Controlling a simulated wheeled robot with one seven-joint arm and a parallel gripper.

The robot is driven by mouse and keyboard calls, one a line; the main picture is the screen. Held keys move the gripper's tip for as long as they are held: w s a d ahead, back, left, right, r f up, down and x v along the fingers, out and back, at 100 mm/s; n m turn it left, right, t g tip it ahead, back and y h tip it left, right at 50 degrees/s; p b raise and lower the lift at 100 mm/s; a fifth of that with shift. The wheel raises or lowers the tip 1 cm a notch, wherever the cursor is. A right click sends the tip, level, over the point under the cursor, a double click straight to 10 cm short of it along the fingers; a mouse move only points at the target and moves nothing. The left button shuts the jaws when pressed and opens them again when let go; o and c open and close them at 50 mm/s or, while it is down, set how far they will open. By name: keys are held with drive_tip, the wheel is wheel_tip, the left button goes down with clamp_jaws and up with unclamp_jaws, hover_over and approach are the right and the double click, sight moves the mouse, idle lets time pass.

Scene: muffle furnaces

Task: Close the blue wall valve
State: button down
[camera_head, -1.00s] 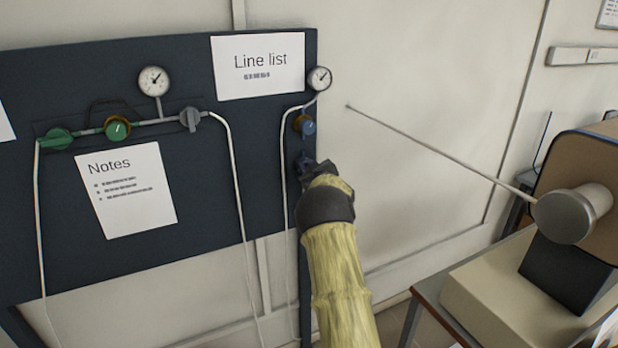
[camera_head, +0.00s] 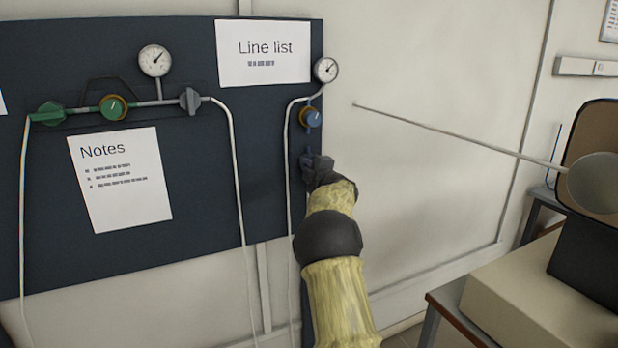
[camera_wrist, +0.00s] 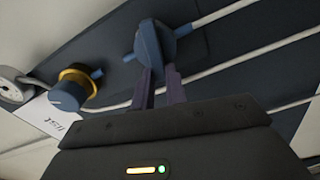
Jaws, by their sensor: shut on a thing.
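The blue wall valve is mounted on the dark board, below a blue knob with a brass ring (camera_head: 311,117). In the wrist view its blue handle (camera_wrist: 148,44) sits at the tips of my gripper's fingers (camera_wrist: 157,72), which are shut on it. In the head view my gripper (camera_head: 316,166) is at the valve near the board's right edge and hides most of it. The blue knob with the brass ring also shows in the wrist view (camera_wrist: 70,93), to the left of the fingers and apart from them.
A gauge (camera_head: 326,69) is above the knob. At left on the board are a green valve (camera_head: 47,113), a green knob (camera_head: 112,107), a grey valve (camera_head: 190,101) and another gauge (camera_head: 155,60). A thin rod (camera_head: 450,134) juts out from the right. A bench (camera_head: 450,312) stands lower right.

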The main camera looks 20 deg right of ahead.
drive_tip(key=shift+f+n+b, duration=0.25)
drive_tip(key=shift+n+b, duration=0.3)
drive_tip(key=shift+n, duration=0.1)
drive_tip(key=shift+f+n+b, duration=0.25)
drive_tip(key=shift+n+b, duration=0.25)
drive_tip(key=shift+n, duration=0.15)
drive_tip(key=c, duration=1.4)
unclamp_jaws()
drive_tip(key=shift+r, duration=0.1)
drive_tip(key=shift+c, duration=0.2)
drive_tip(key=shift+s, duration=0.15)
drive_tip(key=s+b, duration=0.4)
drive_tip(key=s, duration=1.3)
drive_tip(key=shift+d, duration=0.25)
